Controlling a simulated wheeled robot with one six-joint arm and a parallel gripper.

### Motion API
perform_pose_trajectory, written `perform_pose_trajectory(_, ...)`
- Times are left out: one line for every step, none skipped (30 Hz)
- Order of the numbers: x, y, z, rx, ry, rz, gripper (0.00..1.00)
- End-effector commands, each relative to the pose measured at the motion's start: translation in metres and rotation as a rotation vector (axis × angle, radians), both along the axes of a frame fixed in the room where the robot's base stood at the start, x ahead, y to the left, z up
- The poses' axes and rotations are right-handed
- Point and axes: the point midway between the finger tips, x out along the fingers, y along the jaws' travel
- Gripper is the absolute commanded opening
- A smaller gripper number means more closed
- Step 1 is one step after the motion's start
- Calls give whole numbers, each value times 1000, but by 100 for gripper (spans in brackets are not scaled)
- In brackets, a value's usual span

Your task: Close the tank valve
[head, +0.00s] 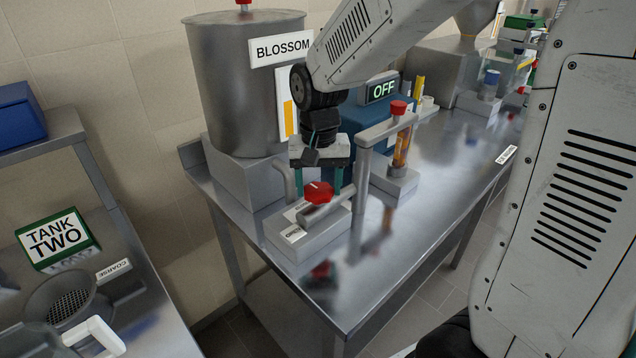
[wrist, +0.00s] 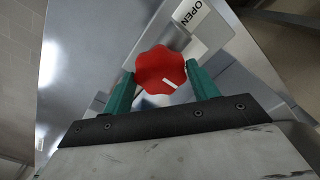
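The valve's red lobed knob (head: 318,192) sits on a grey pipe (head: 325,209) above a grey block at the near end of the steel bench. A white mark shows on the knob. The big steel tank (head: 245,90) labelled BLOSSOM stands behind it. My gripper (head: 319,188) reaches down from above at the knob, its green fingers apart. In the wrist view the red knob (wrist: 160,70) lies between the tips of the open fingers, with a small gap or light contact that I cannot tell. An OPEN label (wrist: 193,12) is beside the knob there.
A blue box with an OFF display (head: 381,90) and a red-capped glass tube (head: 401,148) on a stand are right of the valve. A TANK TWO sign (head: 57,238) stands on the left bench.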

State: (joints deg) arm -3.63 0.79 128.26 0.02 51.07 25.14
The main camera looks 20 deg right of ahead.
Motion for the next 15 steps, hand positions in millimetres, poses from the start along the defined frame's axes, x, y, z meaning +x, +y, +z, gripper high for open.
perform_pose_trajectory(0, 0, 0, 0, 1, 0, 74)
perform_pose_trajectory(0, 0, 0, 0, 1, 0, 77)
perform_pose_trajectory(0, 0, 0, 0, 0, 0, 77)
perform_pose_trajectory(0, 0, 0, 0, 0, 1, 77)
perform_pose_trajectory(0, 0, 0, 0, 0, 1, 77)
perform_pose_trajectory(0, 0, 0, 0, 0, 1, 77)
perform_pose_trajectory(0, 0, 0, 0, -1, 1, 77)
perform_pose_trajectory(0, 0, 0, 0, -1, 1, 77)
perform_pose_trajectory(0, 0, 0, 0, -1, 1, 77)
perform_pose_trajectory(0, 0, 1, -1, -2, 1, 77)
perform_pose_trajectory(1, 0, 3, 0, -2, 2, 77)
perform_pose_trajectory(1, 0, 5, 0, -3, 2, 77)
perform_pose_trajectory(1, 0, 9, 0, -4, 2, 77)
perform_pose_trajectory(1, 0, 12, 0, -4, 2, 77)
perform_pose_trajectory(1, 0, 19, 0, -4, 2, 77)
